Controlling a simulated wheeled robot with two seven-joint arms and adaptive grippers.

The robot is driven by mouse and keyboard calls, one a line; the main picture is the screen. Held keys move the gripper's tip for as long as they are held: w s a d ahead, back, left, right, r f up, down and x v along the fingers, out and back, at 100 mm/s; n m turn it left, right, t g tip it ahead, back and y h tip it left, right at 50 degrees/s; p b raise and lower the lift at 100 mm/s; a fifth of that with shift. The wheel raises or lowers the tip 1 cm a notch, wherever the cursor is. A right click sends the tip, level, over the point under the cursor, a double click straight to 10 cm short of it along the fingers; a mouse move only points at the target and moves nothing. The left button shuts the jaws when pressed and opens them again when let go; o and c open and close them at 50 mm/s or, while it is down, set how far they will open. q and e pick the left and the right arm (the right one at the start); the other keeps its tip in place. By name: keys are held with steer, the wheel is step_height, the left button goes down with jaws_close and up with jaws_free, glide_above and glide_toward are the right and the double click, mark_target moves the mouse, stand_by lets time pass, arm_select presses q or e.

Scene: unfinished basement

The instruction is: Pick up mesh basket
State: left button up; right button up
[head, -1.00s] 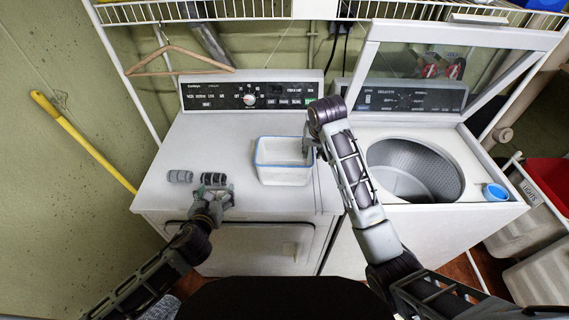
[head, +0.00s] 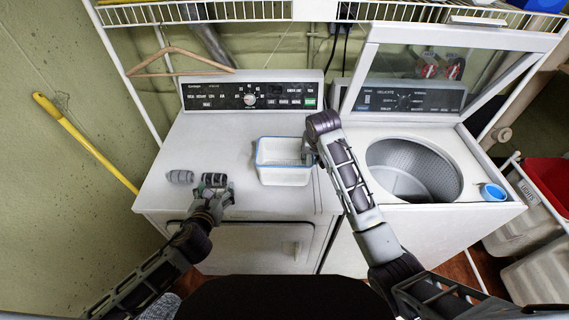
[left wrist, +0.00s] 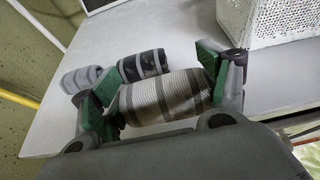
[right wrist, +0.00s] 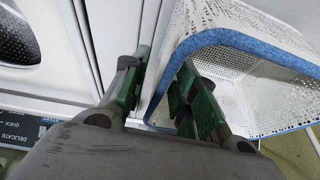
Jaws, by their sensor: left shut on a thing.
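The mesh basket (head: 284,176) is white and perforated with a blue rim, and stands upright on the left machine's white top. In the right wrist view its blue rim (right wrist: 235,42) shows close up. My right gripper (head: 308,152) is at the basket's right side. In the right wrist view its fingers (right wrist: 163,92) are apart, one on each side of the rim, with a gap showing. My left gripper (head: 213,197) is shut on a grey striped roll (left wrist: 165,97), left of the basket.
A dark striped roll (head: 214,180) and a light grey roll (head: 180,176) lie beyond my left gripper. The right machine's lid (head: 455,65) is up over its open drum (head: 412,170).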

steer(key=shift+x, duration=1.05)
steer(key=shift+f, duration=0.2)
stand_by(0.3)
steer(key=shift+c, duration=0.3)
jaws_close()
